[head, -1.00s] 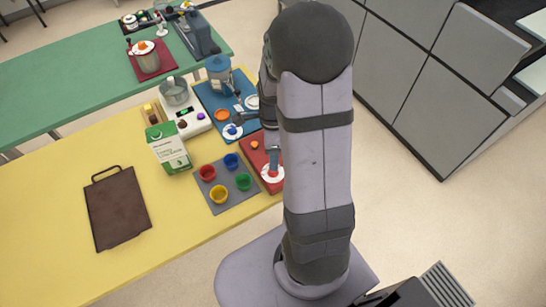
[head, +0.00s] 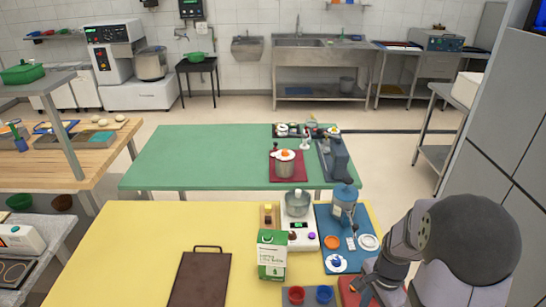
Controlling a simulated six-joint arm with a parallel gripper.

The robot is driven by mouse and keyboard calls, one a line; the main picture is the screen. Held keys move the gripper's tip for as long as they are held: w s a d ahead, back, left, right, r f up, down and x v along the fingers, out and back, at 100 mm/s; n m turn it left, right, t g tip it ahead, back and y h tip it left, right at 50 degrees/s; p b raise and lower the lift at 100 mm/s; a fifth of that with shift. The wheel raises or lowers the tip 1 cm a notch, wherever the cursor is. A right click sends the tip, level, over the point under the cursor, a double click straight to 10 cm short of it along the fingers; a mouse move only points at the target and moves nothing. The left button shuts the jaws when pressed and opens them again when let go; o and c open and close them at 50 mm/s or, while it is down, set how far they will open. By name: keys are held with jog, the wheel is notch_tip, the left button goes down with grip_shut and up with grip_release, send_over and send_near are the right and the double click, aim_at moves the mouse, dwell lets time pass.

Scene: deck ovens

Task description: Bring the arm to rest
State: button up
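My arm stands at the right of the head view, its big dark joint nearest the camera. The wrist runs down and left to my gripper (head: 362,287), which is low in the picture over the red board (head: 350,297). The fingertips are small and partly cut off by the lower edge, so I cannot tell whether they are open or shut, or hold anything.
On the yellow table (head: 130,250) are a brown board (head: 200,278), a green-and-white carton (head: 272,255), a scale with a pot (head: 297,205), a blue mat (head: 330,212) with a blue grinder-like device (head: 344,203), and red and blue cups (head: 296,294). A green table (head: 200,155) stands behind. Grey cabinets (head: 500,150) flank the right.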

jog(key=s+a+r+n+g, duration=0.15)
jog(key=s+a+n, duration=0.35)
jog(key=s+n, duration=0.6)
jog(key=w+a+r+n+t, duration=0.2)
jog(key=a+r+n, duration=0.2)
jog(key=a+r, duration=0.1)
jog(key=shift+w+a+r, duration=0.2)
jog(key=shift+w+a, duration=0.15)
jog(key=shift+a, duration=0.05)
jog(key=shift+c, duration=0.2)
dwell(1.5)
